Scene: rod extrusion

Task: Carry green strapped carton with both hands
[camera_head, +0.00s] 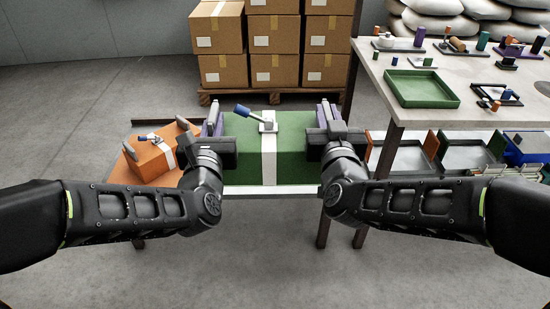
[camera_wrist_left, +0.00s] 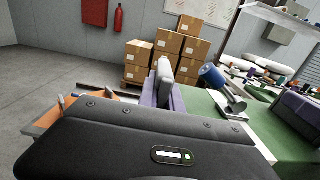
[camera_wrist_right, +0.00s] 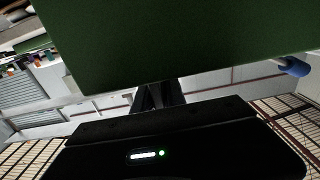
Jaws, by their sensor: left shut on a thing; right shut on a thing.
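The green carton (camera_head: 296,146) with a white strap (camera_head: 269,165) sits level between my two grippers in the head view. A blue-handled clamp (camera_head: 252,117) is on its top. Purple brackets (camera_head: 328,112) stand at both ends. My left gripper (camera_head: 214,132) is shut on the carton's left end, at the purple bracket there. My right gripper (camera_head: 331,130) is shut on the right end. The green carton fills the top of the right wrist view (camera_wrist_right: 190,35), and its top shows in the left wrist view (camera_wrist_left: 262,137). Whether its underside touches the pale-edged surface below is hidden.
An orange strapped carton (camera_head: 150,160) with a blue-handled clamp stands close at the left. A workbench (camera_head: 378,85) with a green tray (camera_head: 422,88) and small parts stands at the right, its leg near my right gripper. Stacked cardboard boxes (camera_head: 274,70) are behind. Floor is open at left.

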